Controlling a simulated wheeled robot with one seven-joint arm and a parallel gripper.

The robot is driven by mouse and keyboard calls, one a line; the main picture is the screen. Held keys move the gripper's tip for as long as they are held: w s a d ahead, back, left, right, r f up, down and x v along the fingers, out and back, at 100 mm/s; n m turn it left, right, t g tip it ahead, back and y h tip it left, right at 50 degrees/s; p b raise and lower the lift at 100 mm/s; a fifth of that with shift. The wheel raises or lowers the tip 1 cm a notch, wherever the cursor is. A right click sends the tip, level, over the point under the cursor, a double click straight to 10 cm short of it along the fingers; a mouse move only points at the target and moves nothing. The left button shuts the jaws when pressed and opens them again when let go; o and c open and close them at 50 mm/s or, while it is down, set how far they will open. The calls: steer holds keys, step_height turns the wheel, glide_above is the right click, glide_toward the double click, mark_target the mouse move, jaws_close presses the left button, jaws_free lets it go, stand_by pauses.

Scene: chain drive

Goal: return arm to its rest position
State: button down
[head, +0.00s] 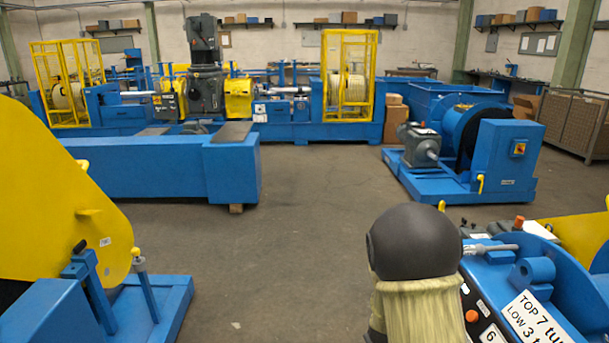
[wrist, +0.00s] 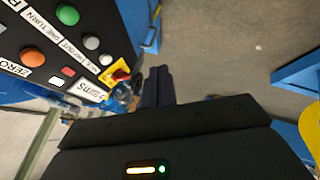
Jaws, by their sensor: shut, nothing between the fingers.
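My gripper (wrist: 158,72) shows in the wrist view as two dark fingers side by side, closed together with nothing between them. It is beside a black control panel (wrist: 75,52) and apart from the panel face as far as I can see. In the head view my arm's dark round joint and pale sleeve stand at the lower right, in front of the blue machine (head: 560,265). My gripper cannot be made out in that view.
The panel carries a green button (wrist: 67,14), an orange button (wrist: 32,54) and a red-and-yellow switch (wrist: 118,75). A yellow guard (head: 60,200) stands close on the left. A blue bench (head: 170,165) lies beyond. The middle floor (head: 310,225) is clear.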

steer(key=s+a+r+m+g+y, duration=0.25)
steer(key=s+r, duration=0.25)
steer(key=s, duration=0.4)
steer(key=s+a+r+m+g+y, duration=0.15)
steer(key=s+a+r, duration=0.25)
steer(key=s, duration=0.6)
step_height(320, 180, up, 18)
steer(key=p, duration=1.7)
steer(key=shift+w+d+f+h+p, duration=0.2)
steer(key=shift+w+h+p, duration=0.05)
steer(key=shift+h+p, duration=0.15)
steer(key=shift+w, duration=0.1)
